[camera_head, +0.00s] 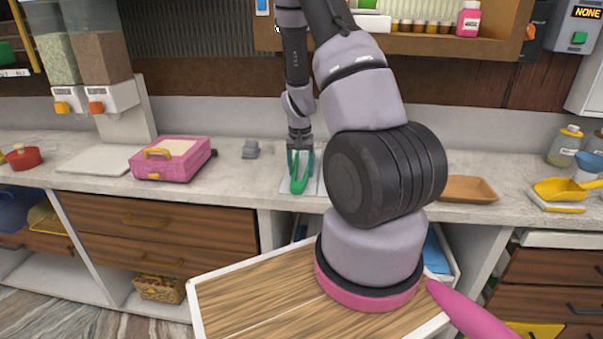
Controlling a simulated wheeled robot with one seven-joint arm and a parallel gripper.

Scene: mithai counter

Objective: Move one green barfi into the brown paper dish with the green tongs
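The green tongs (298,185) are at the middle of the counter, over a pale flat piece, directly below my gripper (300,150). My gripper points down at the tongs and overlaps them in this view. Its fingers are small and dark here, so I cannot tell whether they are shut on the tongs or only close to them. A shallow brown dish (468,189) sits on the counter to the right of my arm; it looks like the brown paper dish. I see no green barfi; my arm hides part of the counter between the tongs and the dish.
A pink box (172,160) with a yellow handle and a small grey object (250,149) stand left of the tongs. A red pot (23,157) is at far left. A yellow scoop (566,188) and bottles are at far right. A shelf (440,45) hangs above.

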